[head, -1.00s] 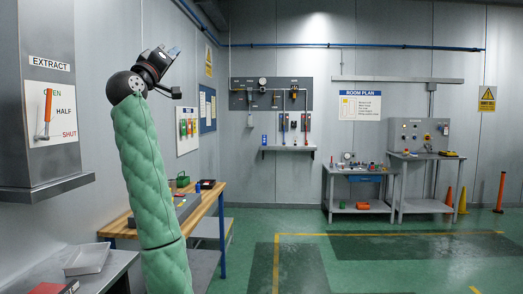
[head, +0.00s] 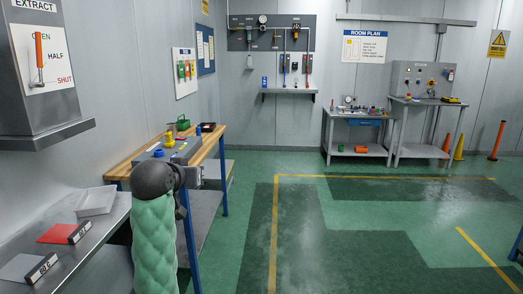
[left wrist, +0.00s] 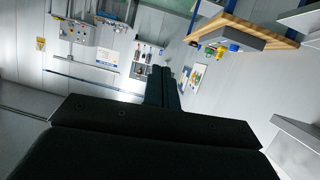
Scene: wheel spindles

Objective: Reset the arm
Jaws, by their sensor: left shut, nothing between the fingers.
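My left arm (head: 154,240) with its green quilted sleeve rises from the bottom of the head view, in front of the wooden bench. Its dark wrist bends over at the top, and the gripper is mostly hidden behind it there. In the left wrist view my left gripper (left wrist: 161,72) is shut, its dark fingers together with nothing between them, against a background of far wall and boards. My right gripper is in neither view.
The wooden bench (head: 207,146) stands behind my arm. The extract panel (head: 60,80) with an orange lever (head: 39,52) hangs at left. The green floor (head: 330,230) at right is clear.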

